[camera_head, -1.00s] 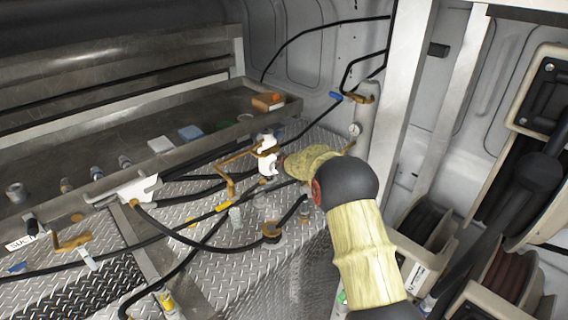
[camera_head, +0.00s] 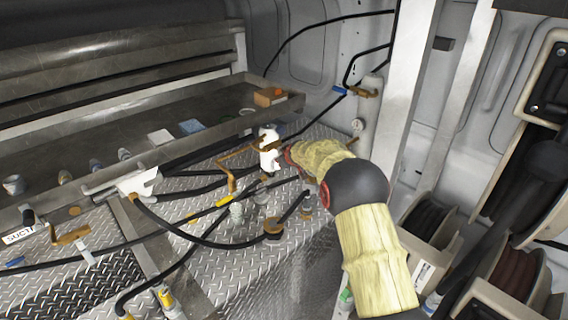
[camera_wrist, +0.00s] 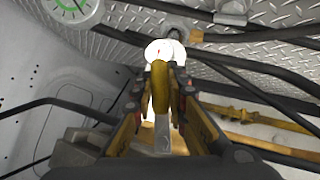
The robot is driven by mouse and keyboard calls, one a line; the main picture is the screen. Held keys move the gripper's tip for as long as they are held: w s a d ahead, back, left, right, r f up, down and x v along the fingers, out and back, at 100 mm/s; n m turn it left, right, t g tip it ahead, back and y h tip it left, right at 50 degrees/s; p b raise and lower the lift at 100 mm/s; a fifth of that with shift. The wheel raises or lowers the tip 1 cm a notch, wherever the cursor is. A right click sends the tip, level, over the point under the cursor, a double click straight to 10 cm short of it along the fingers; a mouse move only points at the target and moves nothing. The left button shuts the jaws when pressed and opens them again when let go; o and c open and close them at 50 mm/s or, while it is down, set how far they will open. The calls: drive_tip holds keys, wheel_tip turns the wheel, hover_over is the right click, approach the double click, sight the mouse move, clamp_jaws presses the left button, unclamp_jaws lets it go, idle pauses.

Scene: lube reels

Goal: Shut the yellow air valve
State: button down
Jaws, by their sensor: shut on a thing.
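My gripper (camera_wrist: 160,108) is shut on a yellow piece, which I take to be the yellow air valve's handle (camera_wrist: 160,82). It stands upright between the fingers in the wrist view, just in front of a bright white rounded body (camera_wrist: 163,49). In the head view the white body (camera_head: 269,158) stands at the end of a brass pipe (camera_head: 236,156), above the diamond-plate deck. My wrist reaches it from the right. The fingers and the valve are small and partly hidden there, so I cannot tell the handle's angle.
Black hoses (camera_head: 215,242) cross the diamond-plate deck (camera_head: 300,232). A metal tray (camera_head: 70,131) with loose fittings lies to the left. A blue-handled valve (camera_head: 340,90) is at the back wall. A pale post (camera_head: 405,90) and hose reels (camera_head: 432,218) stand to the right.

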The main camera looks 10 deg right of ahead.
drive_tip(key=shift+s+a+f+m+g+y+b, duration=0.35)
drive_tip(key=shift+a+f+g+y+b, duration=0.2)
drive_tip(key=shift+b, duration=1)
drive_tip(key=shift+s+a+r+m+g+y+b, duration=0.15)
drive_tip(key=shift+s+a+m+g+y+b, duration=0.15)
drive_tip(key=shift+y+b, duration=0.4)
drive_tip(key=shift+a, duration=0.1)
drive_tip(key=c, duration=1.7)
unclamp_jaws()
drive_tip(key=shift+w+r, duration=0.1)
drive_tip(key=shift+r, duration=0.05)
drive_tip(key=shift+c, duration=0.2)
drive_tip(key=shift+r, duration=0.15)
drive_tip(key=v, duration=1.1)
drive_tip(key=shift+s+r, duration=0.25)
drive_tip(key=shift+s, duration=0.1)
drive_tip(key=shift+m, duration=0.25)
